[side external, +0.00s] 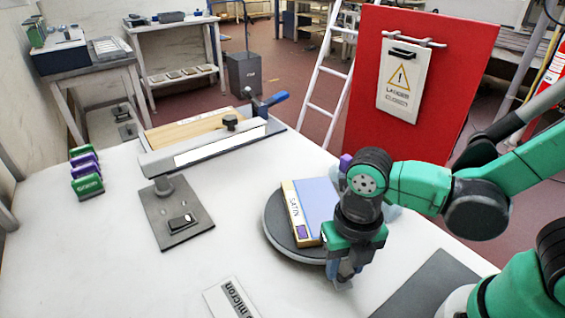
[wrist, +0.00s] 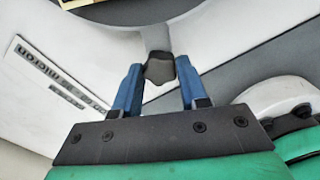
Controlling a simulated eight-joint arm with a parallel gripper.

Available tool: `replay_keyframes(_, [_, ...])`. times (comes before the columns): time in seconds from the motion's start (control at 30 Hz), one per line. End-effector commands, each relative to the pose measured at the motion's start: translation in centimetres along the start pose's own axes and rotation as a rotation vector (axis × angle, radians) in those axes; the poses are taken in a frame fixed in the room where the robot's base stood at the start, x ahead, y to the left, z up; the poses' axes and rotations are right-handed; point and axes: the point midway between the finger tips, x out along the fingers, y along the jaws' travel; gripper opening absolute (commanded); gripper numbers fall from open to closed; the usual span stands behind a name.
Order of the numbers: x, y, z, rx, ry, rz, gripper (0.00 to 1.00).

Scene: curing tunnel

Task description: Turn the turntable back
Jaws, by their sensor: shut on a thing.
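The turntable (side external: 274,222) is a dark grey round disc on the white bench. A box (side external: 320,198) marked "SATIN", with a blue-violet top and cream side, lies on it. My gripper (side external: 343,280) is low at the disc's near right rim, and my wrist hides that part in the side view. In the wrist view, the blue fingers of my gripper (wrist: 160,68) stand on either side of a dark knob (wrist: 159,72) on a grey arm from the turntable's edge (wrist: 190,10). They are shut on this knob.
A plate marked "micron" (side external: 232,299) lies left of my gripper. A long clamp bar (side external: 208,148) and a grey base plate (side external: 175,213) with a small dark block stand further left. Green and purple stamp-like pieces (side external: 86,172) line the far left. A red board (side external: 420,80) stands behind.

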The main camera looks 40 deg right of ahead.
Motion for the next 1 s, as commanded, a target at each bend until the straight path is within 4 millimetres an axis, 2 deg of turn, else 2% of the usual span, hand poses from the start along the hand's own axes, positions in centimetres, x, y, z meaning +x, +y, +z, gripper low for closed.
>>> replay_keyframes(0.5, [0.0, -3.4, 0.4, -0.248, -0.001, -0.001, 0.0])
replay_keyframes(1.0, [0.0, -5.2, 1.1, -0.407, -0.002, -0.001, 0.0])
